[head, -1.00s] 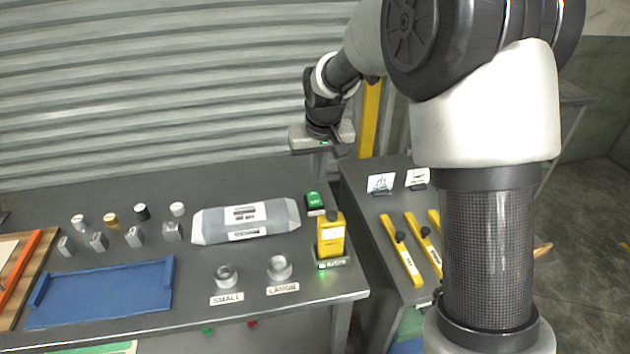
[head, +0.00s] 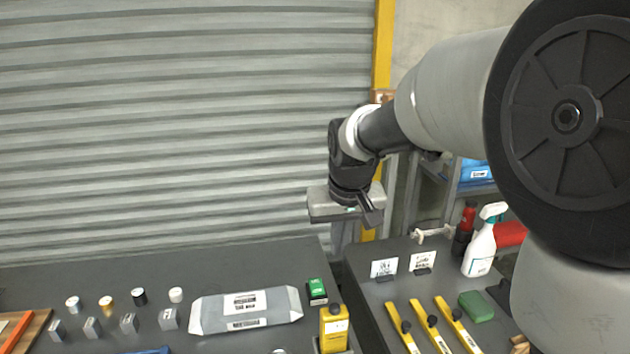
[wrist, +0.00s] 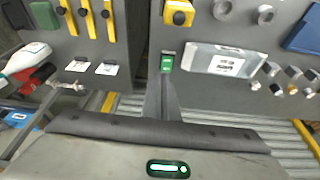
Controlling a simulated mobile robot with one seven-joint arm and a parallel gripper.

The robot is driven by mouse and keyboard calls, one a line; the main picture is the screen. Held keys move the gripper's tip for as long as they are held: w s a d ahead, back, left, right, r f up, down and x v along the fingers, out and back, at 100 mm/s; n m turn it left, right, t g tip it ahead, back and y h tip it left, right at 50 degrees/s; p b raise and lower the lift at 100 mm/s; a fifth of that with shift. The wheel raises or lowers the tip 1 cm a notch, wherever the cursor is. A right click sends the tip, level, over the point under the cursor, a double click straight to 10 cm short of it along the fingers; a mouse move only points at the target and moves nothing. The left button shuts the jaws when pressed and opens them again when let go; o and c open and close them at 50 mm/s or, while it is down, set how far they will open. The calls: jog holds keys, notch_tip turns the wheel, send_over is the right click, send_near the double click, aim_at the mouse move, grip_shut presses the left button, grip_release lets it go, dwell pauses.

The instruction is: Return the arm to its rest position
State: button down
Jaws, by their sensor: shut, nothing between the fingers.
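My gripper (head: 343,232) hangs in the air at the end of my arm, above the back of the gap between the two benches, in front of the shutter. It is shut with nothing between the fingers. In the wrist view its shut fingers (wrist: 162,97) point down toward the bench, close in the picture to a small green-topped box (wrist: 167,62). My arm reaches in from the right of the head view, bent at the elbow, and hides part of the right bench.
The left bench holds a grey film package (head: 245,310), a yellow device (head: 334,328) and several small metal parts. The right bench holds yellow tools (head: 430,325), two cards, a green block (head: 476,306) and a spray bottle (head: 482,243). The corrugated shutter (head: 180,130) stands behind.

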jog(key=s+d+r+p, duration=0.1)
jog(key=s+d+r, duration=0.2)
jog(key=s, duration=0.4)
jog(key=s+d+r+m+t+p, duration=0.1)
jog(key=s+d+r+p, duration=0.1)
jog(key=s, duration=0.6)
jog(key=s+d+r+p, duration=0.1)
jog(key=s+d+r, duration=0.2)
jog(key=s, duration=0.5)
jog(key=shift+s+d+r+m+t, duration=0.2)
jog(key=shift+d+r+m+t, duration=0.15)
jog(key=shift+r, duration=0.45)
